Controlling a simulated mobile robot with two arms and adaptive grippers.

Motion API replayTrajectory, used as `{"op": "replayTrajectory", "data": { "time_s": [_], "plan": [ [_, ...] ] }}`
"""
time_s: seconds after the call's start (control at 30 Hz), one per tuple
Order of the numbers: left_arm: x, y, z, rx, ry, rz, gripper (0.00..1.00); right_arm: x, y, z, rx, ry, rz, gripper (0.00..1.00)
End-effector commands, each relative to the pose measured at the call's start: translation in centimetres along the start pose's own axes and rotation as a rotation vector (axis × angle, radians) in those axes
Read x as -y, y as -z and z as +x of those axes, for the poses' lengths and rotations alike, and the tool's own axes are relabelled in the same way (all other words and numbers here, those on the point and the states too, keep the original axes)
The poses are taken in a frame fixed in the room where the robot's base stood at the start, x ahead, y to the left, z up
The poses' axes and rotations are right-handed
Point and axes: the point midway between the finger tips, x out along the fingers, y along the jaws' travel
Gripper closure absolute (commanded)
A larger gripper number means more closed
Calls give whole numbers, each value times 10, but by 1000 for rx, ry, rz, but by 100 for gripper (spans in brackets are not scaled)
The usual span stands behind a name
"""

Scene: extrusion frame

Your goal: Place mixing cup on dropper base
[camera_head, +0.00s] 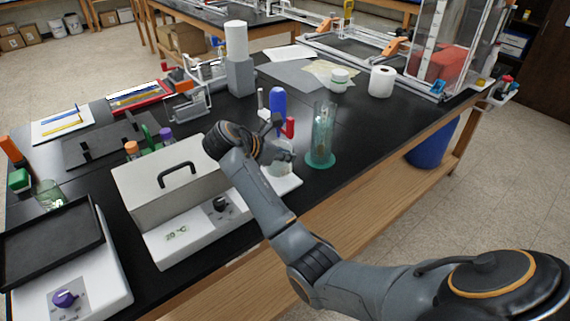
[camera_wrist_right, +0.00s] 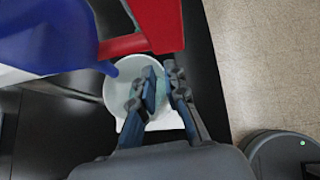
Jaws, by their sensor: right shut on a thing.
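The mixing cup (camera_head: 281,165) is a clear, pale cup in front of the red part of the dropper. In the right wrist view the cup shows as a round, whitish shape (camera_wrist_right: 113,98) beside the fingers. The right gripper (camera_wrist_right: 166,84) is shut on the cup, apparently at its wall. The dropper base (camera_head: 288,184) is white and lies under the cup; whether the cup touches it I cannot tell. The dropper's blue part (camera_wrist_right: 40,35) and red part (camera_wrist_right: 158,22) are close to the fingers. My left gripper is out of view.
A tall clear cylinder with a green foot (camera_head: 323,140) stands just right of the dropper. A white water bath with a grey lid (camera_head: 150,190) is on the left. A white paper roll (camera_head: 381,82) stands farther back. The bench's front edge is close.

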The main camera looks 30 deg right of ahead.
Motion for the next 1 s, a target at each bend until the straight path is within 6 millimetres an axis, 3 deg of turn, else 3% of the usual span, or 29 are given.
{"op": "replayTrajectory", "data": {
  "time_s": [0.3, 0.6, 0.63, 0.73, 1.0],
  "plan": [
    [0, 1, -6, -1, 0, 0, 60, 1, 27, 21, 0, 2, -2, 100],
    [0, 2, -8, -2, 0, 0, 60, 1, 28, 21, 0, 1, -2, 100],
    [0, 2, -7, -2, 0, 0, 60, 0, 28, 22, 0, 1, -2, 84],
    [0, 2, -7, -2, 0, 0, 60, 0, 28, 22, 0, 1, -1, 64],
    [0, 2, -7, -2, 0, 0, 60, 0, 28, 22, 0, 1, -1, 64]
  ]
}}
